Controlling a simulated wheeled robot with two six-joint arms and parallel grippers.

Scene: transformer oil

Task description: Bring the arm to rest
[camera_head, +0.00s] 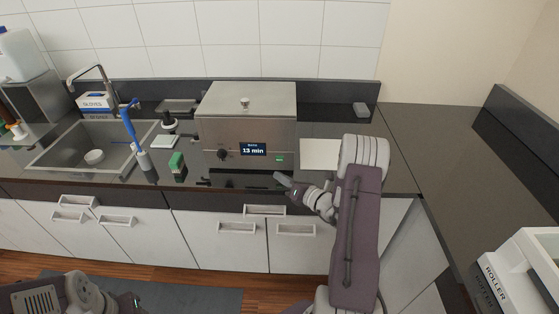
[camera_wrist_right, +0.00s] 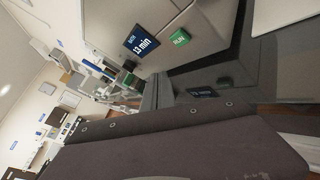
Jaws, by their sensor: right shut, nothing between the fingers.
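My right arm reaches up from the bottom right in the head view. Its gripper (camera_head: 283,179) is shut and empty just in front of the lower right front of the steel bath (camera_head: 220,135). The bath has a lid with a knob, a dial and a display (camera_head: 253,149) reading "13 min". In the right wrist view my right fingers (camera_wrist_right: 158,92) are close together. The display (camera_wrist_right: 142,44) and a green RUN button (camera_wrist_right: 180,39) show beyond them. My left arm shows at the bottom left, and its gripper (camera_head: 130,302) is partly cut off by the frame edge.
The sink (camera_head: 60,150) with a faucet lies left. A blue-handled tool (camera_head: 130,125) and a green-topped block (camera_head: 177,161) stand between sink and bath. A pale pad (camera_head: 320,153) lies right of the bath. The right counter (camera_head: 480,165) is mostly clear, with a white roller unit (camera_head: 530,270) at its near end.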

